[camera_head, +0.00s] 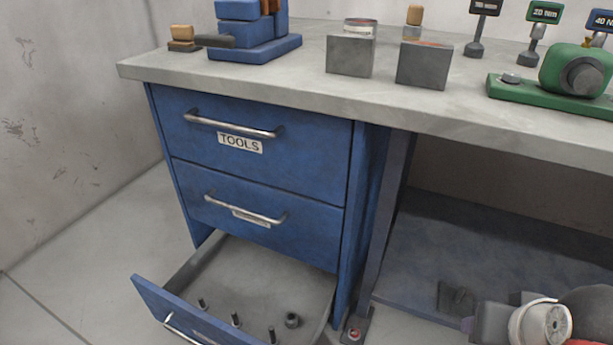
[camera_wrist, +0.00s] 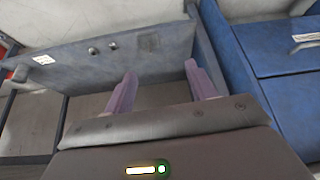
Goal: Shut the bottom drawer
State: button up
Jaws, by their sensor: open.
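The bottom drawer (camera_head: 185,312) is pulled out from the blue cabinet (camera_head: 343,230) in the head view. Several upright bolts (camera_head: 235,320) and a nut (camera_head: 292,320) are inside it. The drawer's handle (camera_head: 180,326) is partly cut off by the lower picture edge. My gripper (camera_wrist: 160,72) shows two purple fingers spread apart with nothing between them in the wrist view. In the head view my wrist is at the lower right, well to the right of the drawer and apart from it.
The TOOLS drawer (camera_head: 250,130) and the middle drawer (camera_head: 262,212) above are shut. The grey worktop (camera_head: 300,85) overhangs them and carries metal blocks and a green device (camera_head: 575,75). A bench leg (camera_head: 388,220) stands right of the cabinet. Floor left of the drawer is clear.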

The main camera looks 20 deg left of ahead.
aim_at(230, 272)
jog(key=u, duration=2.1)
jog(key=i+l+u, duration=0.15)
jog(key=k, duration=0.05)
